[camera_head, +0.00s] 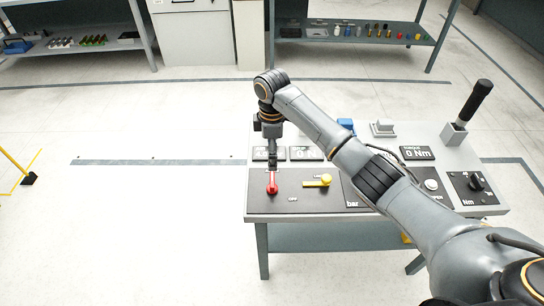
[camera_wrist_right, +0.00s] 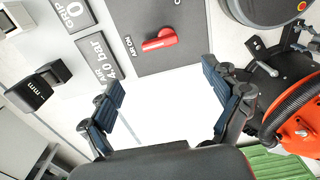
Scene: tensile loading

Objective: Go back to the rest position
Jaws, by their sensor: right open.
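My right gripper (camera_head: 272,160) points down at the left side of the grey bench panel (camera_head: 262,217), close to a red handle (camera_head: 272,186). In the right wrist view, my right gripper (camera_wrist_right: 163,78) is open, with nothing between its two dark ribbed fingers. There the red handle (camera_wrist_right: 163,39) lies on the dark plate, beyond the fingertips and apart from them. My right arm crosses the bench from the lower right and hides part of it. My left gripper is not in view.
The bench also bears a yellow handle (camera_head: 325,181), a torque display (camera_head: 416,153), a dark knob (camera_head: 477,182) and an upright black-handled tool (camera_head: 475,100) in a holder. Shelves (camera_head: 350,32) with small parts stand at the back.

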